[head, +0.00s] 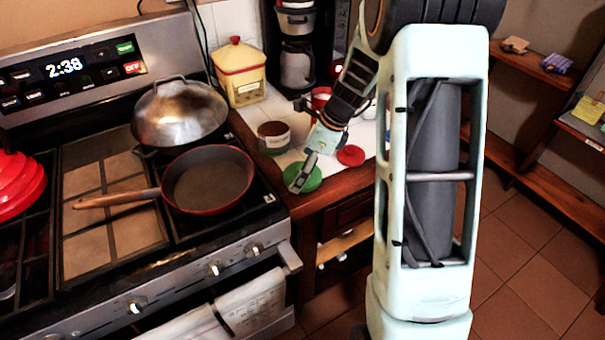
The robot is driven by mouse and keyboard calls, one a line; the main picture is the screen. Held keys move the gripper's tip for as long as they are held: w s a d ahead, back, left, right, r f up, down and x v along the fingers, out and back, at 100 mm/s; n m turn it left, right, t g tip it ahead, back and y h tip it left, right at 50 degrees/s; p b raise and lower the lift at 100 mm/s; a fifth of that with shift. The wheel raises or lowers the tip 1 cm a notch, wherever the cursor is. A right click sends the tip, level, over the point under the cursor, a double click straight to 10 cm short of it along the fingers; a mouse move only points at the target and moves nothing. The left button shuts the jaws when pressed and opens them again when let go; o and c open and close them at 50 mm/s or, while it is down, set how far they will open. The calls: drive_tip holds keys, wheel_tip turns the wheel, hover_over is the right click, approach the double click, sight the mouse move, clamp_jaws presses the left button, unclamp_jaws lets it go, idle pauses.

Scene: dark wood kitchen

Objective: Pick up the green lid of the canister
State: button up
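The green lid (312,182) is a round disc near the front edge of the white tiled counter. My gripper (298,182) reaches down over it from the upper right, its tip overlapping the lid's left part in the picture. I cannot tell whether it touches the lid, or whether the fingers are open or shut. A small round canister (273,138) with a dark top and a grey-green side stands just behind the lid to the left. A red round lid (351,156) lies to the right of my gripper.
A stove (110,215) fills the left, with a red pan (215,178) and a domed metal lid (180,110). A yellow box (241,75) with a red top, a coffee maker (297,65) and a red cup (320,96) stand behind. Wooden shelves (545,70) are at right.

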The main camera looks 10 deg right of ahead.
drive_tip(key=shift+c, duration=0.4)
drive_tip(key=c, duration=1)
drive_tip(key=shift+r, duration=0.15)
